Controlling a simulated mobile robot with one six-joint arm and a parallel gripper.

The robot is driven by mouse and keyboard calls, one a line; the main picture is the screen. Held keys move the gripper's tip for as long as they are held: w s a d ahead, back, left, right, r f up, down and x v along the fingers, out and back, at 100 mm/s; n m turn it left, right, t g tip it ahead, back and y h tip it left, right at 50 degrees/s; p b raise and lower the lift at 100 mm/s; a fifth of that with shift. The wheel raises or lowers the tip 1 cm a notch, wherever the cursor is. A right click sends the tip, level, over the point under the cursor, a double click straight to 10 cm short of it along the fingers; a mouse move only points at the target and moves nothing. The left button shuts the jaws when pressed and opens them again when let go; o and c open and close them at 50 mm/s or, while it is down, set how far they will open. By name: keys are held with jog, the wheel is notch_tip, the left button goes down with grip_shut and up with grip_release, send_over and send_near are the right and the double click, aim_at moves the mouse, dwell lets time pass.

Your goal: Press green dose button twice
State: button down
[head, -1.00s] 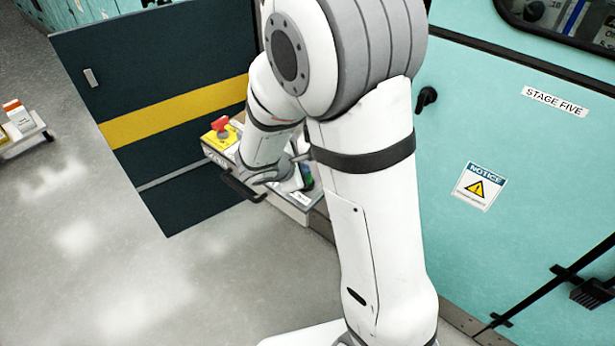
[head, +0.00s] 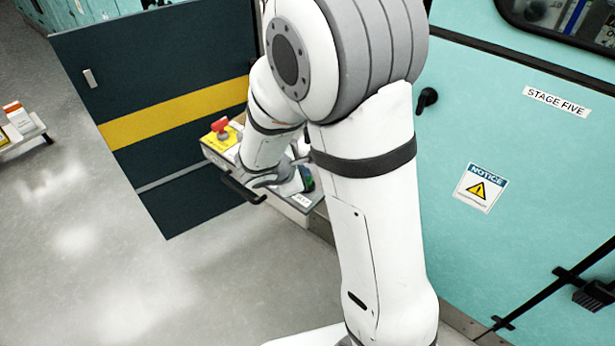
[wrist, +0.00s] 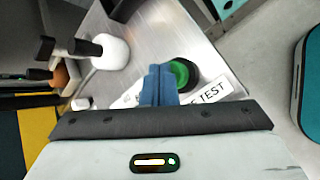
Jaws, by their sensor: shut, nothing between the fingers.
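The green button (wrist: 183,72) is a round cap in a dark ring on a metal panel (wrist: 140,25) in the wrist view. A white label (wrist: 212,91) ending in "TEST" lies beside it. My gripper (wrist: 158,72) has its blue fingers shut together and empty. The fingertips overlap the left edge of the button in this view and hide part of it and of the label. I cannot tell whether they touch the button. In the head view, my arm hides most of the panel and the button, with my gripper (head: 305,179) partly showing over it.
A white round knob (wrist: 110,52) stands left of the button in the wrist view, with an orange part (wrist: 60,76) further left. In the head view, a red knob on a yellow base (head: 221,127) and a dark handle (head: 242,189) are near my wrist.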

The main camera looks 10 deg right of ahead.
jog(key=shift+f+b, duration=0.3)
jog(key=shift+r, duration=0.1)
dwell(0.5)
jog(key=shift+r+p, duration=0.7)
jog(key=shift+r, duration=0.2)
jog(key=shift+r, duration=0.15)
notch_tip(320, 180, up, 5)
jog(key=p, duration=0.3)
jog(key=shift+p, duration=0.4)
